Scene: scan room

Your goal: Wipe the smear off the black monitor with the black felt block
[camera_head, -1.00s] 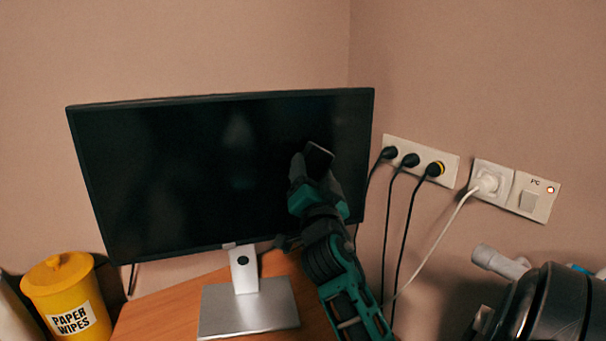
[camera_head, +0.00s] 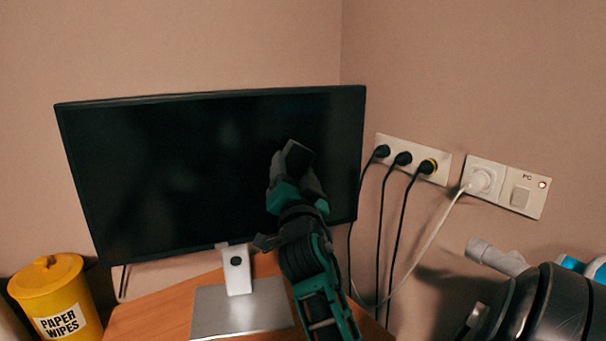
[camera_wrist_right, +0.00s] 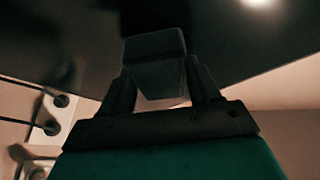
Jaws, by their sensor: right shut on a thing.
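The black monitor (camera_head: 170,180) stands on a silver foot, its dark screen facing me. My right gripper (camera_head: 297,172) is in front of the right half of the screen and is shut on the black felt block (camera_head: 299,157). In the right wrist view the block (camera_wrist_right: 155,62) sits between the two fingers (camera_wrist_right: 160,95), with the dark screen behind it. I cannot tell whether the block touches the screen. I cannot make out a smear on the screen; the part behind the gripper is hidden. My left gripper is not in view.
A yellow paper wipes tub (camera_head: 52,290) stands at the left. Wall sockets (camera_head: 413,160) with black cables and a white plug (camera_head: 482,180) are right of the monitor. The wooden desk (camera_head: 150,318) shows bare around the silver foot (camera_head: 240,308).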

